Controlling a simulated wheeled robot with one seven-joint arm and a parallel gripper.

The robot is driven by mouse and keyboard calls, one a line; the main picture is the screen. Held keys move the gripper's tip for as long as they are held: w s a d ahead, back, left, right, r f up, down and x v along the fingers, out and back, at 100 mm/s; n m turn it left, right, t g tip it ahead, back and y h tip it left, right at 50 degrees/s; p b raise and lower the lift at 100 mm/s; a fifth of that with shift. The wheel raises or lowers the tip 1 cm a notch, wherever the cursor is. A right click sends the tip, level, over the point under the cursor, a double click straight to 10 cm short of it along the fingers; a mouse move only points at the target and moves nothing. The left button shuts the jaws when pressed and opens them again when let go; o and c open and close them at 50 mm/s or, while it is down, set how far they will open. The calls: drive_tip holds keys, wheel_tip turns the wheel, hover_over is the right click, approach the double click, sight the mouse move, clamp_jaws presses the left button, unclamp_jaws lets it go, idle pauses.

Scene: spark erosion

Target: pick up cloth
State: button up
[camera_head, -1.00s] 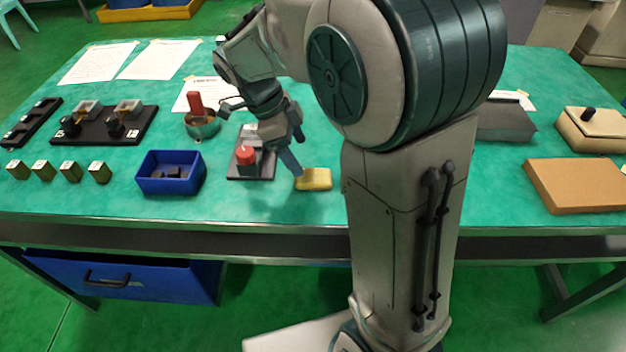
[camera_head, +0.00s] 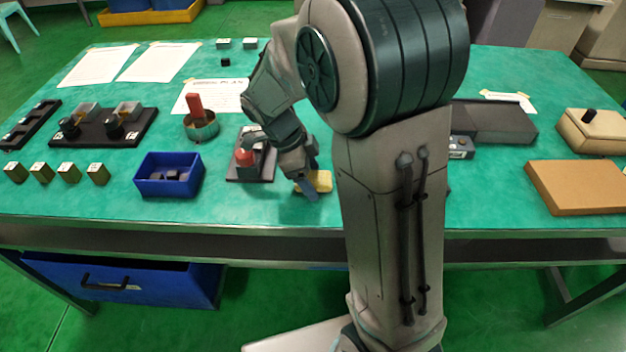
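The cloth looks like a small folded yellow pad (camera_head: 325,182) lying on the green table top near its front edge, just left of my arm's column. My gripper (camera_head: 311,179) is down at the cloth, pointing at the table. One grey finger shows in front of the cloth and hides its left part. Another part of the gripper shows behind the cloth. Whether the fingers touch or press the cloth cannot be made out.
A dark plate with a red-topped part (camera_head: 246,158) stands close left of my gripper. Further left are a blue bin (camera_head: 168,188), a metal cup with a red handle (camera_head: 201,130) and several small blocks. A brown board (camera_head: 580,186) lies at the right.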

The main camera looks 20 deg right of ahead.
sight(320, 177)
drive_tip(key=c, duration=0.8)
drive_tip(key=shift+r, duration=0.15)
drive_tip(key=shift+r, duration=0.6)
wheel_tip(320, 177, up, 3)
drive_tip(key=shift+p, duration=0.3)
drive_tip(key=s+d+r, duration=0.2)
drive_tip(key=s, duration=0.1)
drive_tip(key=s+d+r, duration=0.2)
drive_tip(key=d, duration=0.1)
drive_tip(key=s+d+r, duration=0.2)
drive_tip(key=s+d, duration=0.1)
drive_tip(key=shift+s+r, duration=0.3)
drive_tip(key=shift+s, duration=0.05)
drive_tip(key=shift+o, duration=0.3)
drive_tip(key=shift+a+f, duration=0.1)
